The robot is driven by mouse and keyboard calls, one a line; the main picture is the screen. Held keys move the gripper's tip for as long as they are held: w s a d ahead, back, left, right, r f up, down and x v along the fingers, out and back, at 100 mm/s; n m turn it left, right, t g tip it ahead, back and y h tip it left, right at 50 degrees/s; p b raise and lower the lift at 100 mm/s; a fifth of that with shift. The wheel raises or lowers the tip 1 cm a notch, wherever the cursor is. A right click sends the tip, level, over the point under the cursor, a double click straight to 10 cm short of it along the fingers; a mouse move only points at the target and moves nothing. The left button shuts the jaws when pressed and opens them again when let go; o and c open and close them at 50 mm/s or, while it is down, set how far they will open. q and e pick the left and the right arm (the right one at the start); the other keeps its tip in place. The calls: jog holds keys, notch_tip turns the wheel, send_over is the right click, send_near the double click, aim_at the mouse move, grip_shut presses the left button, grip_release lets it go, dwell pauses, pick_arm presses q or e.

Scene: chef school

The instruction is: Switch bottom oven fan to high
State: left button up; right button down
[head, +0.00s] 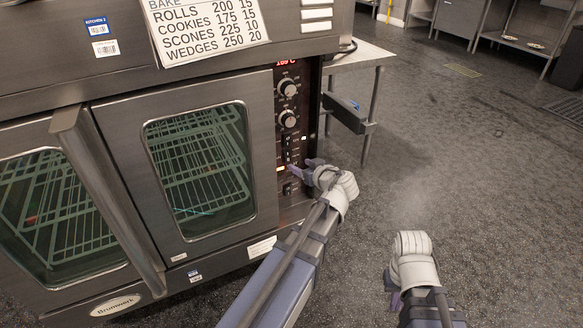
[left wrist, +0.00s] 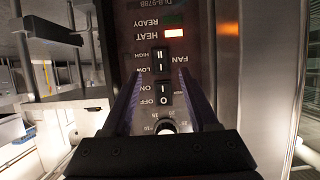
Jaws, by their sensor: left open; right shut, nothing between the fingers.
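The oven's dark control panel (head: 288,137) runs down the right of the glass doors. In the left wrist view, upside down, the black fan rocker switch (left wrist: 159,59) has HIGH and LOW labels beside it; I cannot tell which side is pressed. The ON/OFF rocker (left wrist: 163,93) sits below it in that picture. My left gripper (head: 308,167) is at the panel's lower part, open; its fingers (left wrist: 160,77) flank the ON/OFF rocker, tips close to the fan switch. I cannot tell whether they touch. My right gripper (head: 391,289) is shut and empty, low over the floor.
Knobs (head: 288,119) sit higher on the panel. A door handle (head: 105,195) sticks out at left. A steel table (head: 362,56) stands behind the oven at right. The floor at right is clear.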

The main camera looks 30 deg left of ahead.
aim_at(288, 159)
pick_arm(q)
jog(key=b+x, duration=0.2)
jog(key=x, duration=0.4)
jog(key=shift+w+a+f, duration=0.1)
jog(key=shift+f, duration=0.05)
jog(key=shift+w+a+f+b, duration=0.2)
jog(key=shift+w+a+b, duration=0.25)
jog(key=shift+a, duration=0.1)
jog(key=shift+s, duration=0.1)
grip_shut()
